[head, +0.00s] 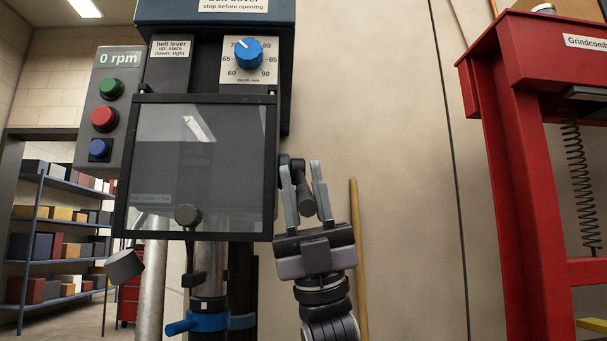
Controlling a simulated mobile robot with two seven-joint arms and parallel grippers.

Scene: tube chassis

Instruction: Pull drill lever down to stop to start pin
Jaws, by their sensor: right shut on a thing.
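The drill press head stands at centre left, with a control box (110,110) reading 0 rpm and a framed clear guard (200,150) over its front. A lever with a dark grip (304,197) is at the right side of the head, beside the guard. My right gripper (304,185) reaches up from below, its two fingers on either side of the grip, shut on it. The lever's hub is partly hidden by the fingers. A blue depth knob (249,54) sits on a dial marked depth mm. My left gripper is not in view.
A red press frame (500,170) with a coil spring stands at the right. Shelves with boxes (50,240) are at the far left. A wooden pole (358,260) leans on the wall behind my right gripper. A blue clamp (208,321) is on the column below the guard.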

